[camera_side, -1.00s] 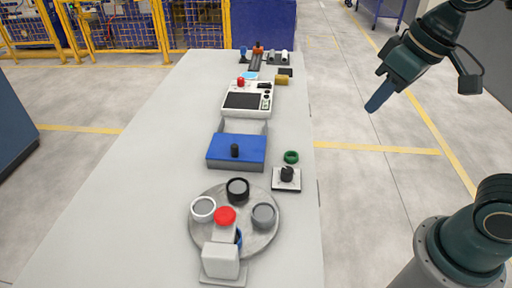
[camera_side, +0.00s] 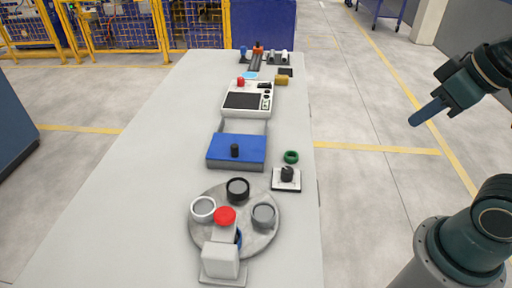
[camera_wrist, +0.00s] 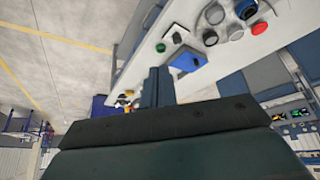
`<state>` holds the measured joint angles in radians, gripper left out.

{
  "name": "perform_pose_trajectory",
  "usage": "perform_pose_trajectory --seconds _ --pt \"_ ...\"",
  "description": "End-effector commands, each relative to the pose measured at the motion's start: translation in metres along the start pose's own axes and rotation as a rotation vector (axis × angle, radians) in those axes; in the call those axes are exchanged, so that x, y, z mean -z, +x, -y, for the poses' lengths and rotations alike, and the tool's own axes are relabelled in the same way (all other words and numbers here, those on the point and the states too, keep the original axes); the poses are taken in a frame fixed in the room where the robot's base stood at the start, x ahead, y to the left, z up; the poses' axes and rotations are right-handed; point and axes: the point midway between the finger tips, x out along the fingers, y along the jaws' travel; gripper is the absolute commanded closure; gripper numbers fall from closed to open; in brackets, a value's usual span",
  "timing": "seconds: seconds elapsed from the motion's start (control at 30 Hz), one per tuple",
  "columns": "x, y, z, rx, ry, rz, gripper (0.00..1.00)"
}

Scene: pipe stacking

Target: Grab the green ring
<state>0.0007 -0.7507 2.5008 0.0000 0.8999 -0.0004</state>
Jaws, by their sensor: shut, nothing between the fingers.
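The green ring (camera_side: 291,157) lies near the right edge of the grey table, just behind a white square base with a black knob. It also shows small in the wrist view (camera_wrist: 177,37), on the table beyond the fingers. My gripper (camera_side: 413,122) is off the table to the right, in the air over the floor and well apart from the ring. Its fingers are together and empty. In the wrist view the shut fingers (camera_wrist: 158,85) point up toward the table.
The black knob on its white base (camera_side: 287,179) stands close in front of the ring. A round grey turntable (camera_side: 252,242) carries several cups. A blue box (camera_side: 222,152) with a black knob is left of the ring. Table surface (camera_side: 150,190) is bare on the left.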

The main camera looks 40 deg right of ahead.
Motion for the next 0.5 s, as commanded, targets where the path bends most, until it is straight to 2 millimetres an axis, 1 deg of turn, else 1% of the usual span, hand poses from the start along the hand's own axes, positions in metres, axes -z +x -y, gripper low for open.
perform_pose_trajectory --seconds 0.4,0.47,0.5 --pt "0.0003 -0.0001 0.0001 0.0 0.0 0.0 1.0" --pt "0.0003 0.0 0.0001 0.0 0.0 0.0 0.88" --pt "0.0003 -0.0001 0.0001 0.0 0.0 0.0 0.8"
